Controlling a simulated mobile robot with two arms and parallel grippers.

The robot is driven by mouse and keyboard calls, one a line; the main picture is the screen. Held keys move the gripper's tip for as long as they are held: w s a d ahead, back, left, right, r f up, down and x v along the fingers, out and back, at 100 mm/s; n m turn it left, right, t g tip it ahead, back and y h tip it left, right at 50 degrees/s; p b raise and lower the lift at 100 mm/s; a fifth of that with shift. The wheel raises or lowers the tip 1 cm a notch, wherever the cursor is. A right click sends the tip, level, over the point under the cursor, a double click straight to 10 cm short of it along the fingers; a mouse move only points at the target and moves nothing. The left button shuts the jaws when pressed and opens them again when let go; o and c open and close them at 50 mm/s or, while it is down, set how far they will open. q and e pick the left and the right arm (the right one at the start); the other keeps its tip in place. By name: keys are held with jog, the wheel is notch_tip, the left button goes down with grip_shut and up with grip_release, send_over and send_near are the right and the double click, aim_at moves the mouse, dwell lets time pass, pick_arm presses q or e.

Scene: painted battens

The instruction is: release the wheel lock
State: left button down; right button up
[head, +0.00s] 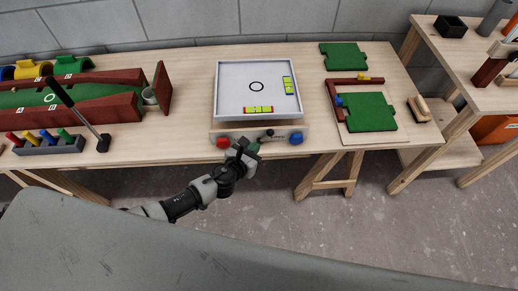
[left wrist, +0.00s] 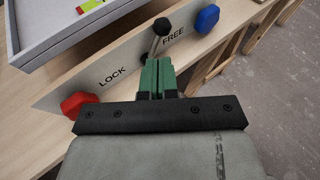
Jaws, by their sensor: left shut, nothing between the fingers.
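A pale panel (left wrist: 115,62) on the table's front edge is marked LOCK at left and FREE at right. It also shows in the head view (head: 237,134). A small lever with a black ball knob (left wrist: 161,26) stands between the words, its knob close to FREE. A red knob (left wrist: 80,105) is at the LOCK end and a blue knob (left wrist: 207,18) at the FREE end. My left gripper (left wrist: 157,68), with green fingers, is shut and empty in front of the lever's lower end. I cannot tell whether it touches. My right gripper is not in view.
A grey tray (head: 219,100) with yellow-green levels and a black ring stands behind the panel. Green boards (head: 372,117) lie to the right. A long green and red trough (head: 100,118) and a long black-handled lever (head: 82,120) are at the left.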

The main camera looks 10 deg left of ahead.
pick_arm(q)
jog(key=r+p+v, duration=0.1)
jog(key=v, duration=0.7)
jog(key=s+a+f+n+g+y, duration=0.1)
jog(key=s+a+f+n+g, duration=0.15)
jog(key=f+n, duration=0.4)
jog(key=s+a+f+n+g+y, duration=0.1)
jog(key=s+a+f+n+y, duration=0.2)
jog(key=f+n, duration=0.35)
jog(key=s+a+f+n+g, duration=0.25)
jog(key=a+f+n, duration=0.2)
jog(key=f, duration=0.35)
jog(key=s+f+n+g, duration=0.2)
jog(key=s+f+n, duration=0.2)
jog(key=s, duration=0.5)
jog(key=s+f+n+g, duration=0.2)
jog(key=s+f+n, duration=0.2)
jog(key=s+n, duration=0.5)
jog(key=s+f+n+g, duration=0.2)
jog(key=s+f+n, duration=0.2)
jog(key=s+n, duration=0.3)
jog(key=s, duration=0.3)
jog(key=shift+d+f+y, duration=0.2)
jog(key=shift+d+y, duration=0.1)
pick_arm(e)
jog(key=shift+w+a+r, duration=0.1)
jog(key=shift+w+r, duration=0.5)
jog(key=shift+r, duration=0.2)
